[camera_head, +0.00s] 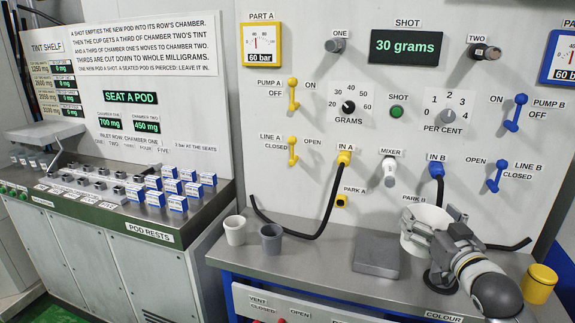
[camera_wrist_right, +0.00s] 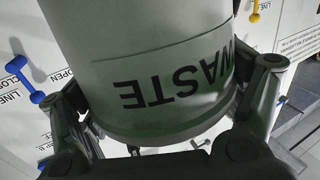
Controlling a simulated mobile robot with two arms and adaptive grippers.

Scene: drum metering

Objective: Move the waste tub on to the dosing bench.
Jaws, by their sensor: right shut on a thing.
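The waste tub (camera_head: 425,219) is a white, wide-mouthed tub at the right of the dosing bench (camera_head: 312,252) in the head view. My right gripper (camera_head: 446,238) is shut on it, its arm coming in from the lower right. In the right wrist view the tub (camera_wrist_right: 150,45) fills the middle, its WASTE lettering upside down, with a finger on each side. The tub appears over the bench top. Its underside is hidden, so I cannot tell whether it touches the bench. My left gripper is not in view.
A grey scale-like block (camera_head: 377,257) stands left of the tub. White (camera_head: 235,230) and grey (camera_head: 271,240) cups stand at the bench's left. A yellow container (camera_head: 539,284) is at the right. Black hoses hang from the panel. Bench top between grey cup and block is clear.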

